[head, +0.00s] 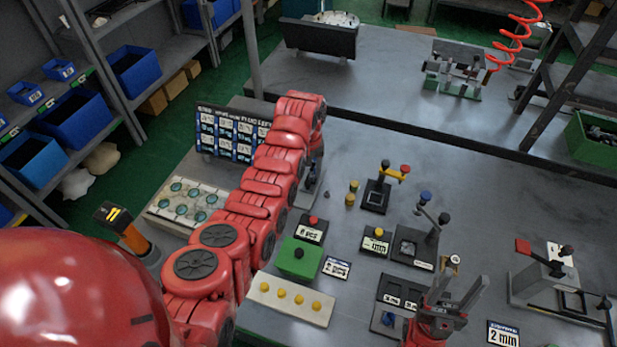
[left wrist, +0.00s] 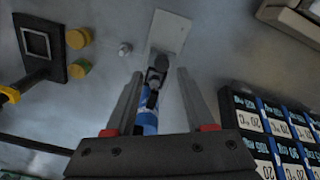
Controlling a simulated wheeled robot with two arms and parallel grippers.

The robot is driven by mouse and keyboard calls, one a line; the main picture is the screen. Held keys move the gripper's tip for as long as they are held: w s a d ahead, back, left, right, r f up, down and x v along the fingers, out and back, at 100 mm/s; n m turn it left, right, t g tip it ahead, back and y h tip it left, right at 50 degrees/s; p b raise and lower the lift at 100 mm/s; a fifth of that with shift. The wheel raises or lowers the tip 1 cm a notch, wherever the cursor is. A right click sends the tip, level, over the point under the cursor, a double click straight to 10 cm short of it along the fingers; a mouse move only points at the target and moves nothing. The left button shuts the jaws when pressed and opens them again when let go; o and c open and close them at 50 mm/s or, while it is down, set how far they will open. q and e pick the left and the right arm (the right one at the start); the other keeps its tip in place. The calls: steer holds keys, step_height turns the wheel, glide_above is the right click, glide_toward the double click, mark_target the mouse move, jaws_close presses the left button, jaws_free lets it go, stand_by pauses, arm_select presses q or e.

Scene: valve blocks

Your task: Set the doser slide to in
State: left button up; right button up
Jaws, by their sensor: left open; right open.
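In the left wrist view a small device stands between my fingers: a pale grey plate (left wrist: 168,32), a black knob (left wrist: 157,68) and a blue part (left wrist: 148,118) below it. It seems to be the doser with its slide, but its in or out position cannot be told. My left gripper (left wrist: 160,75) is open, with one finger on each side of the knob; contact is not clear. In the head view the red left arm hides most of this device (head: 309,195). My right gripper (head: 455,290) is open and empty over the front of the table.
A label board (head: 228,135) stands close beside the left gripper. Yellow-topped cylinders (head: 352,194) and a black block with a yellow lever (head: 377,196) stand to the right. A green box (head: 298,258) and a pale plate with yellow buttons (head: 290,300) are nearer.

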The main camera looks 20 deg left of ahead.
mark_target(309, 181)
arm_select(q)
step_height(309, 181, up, 2)
steer(key=shift+w+r+b, duration=0.1)
steer(key=shift+b, duration=0.3)
step_height(309, 181, up, 12)
steer(key=p, duration=0.4)
steer(key=shift+r+p, duration=0.15)
steer(key=shift+p, duration=0.2)
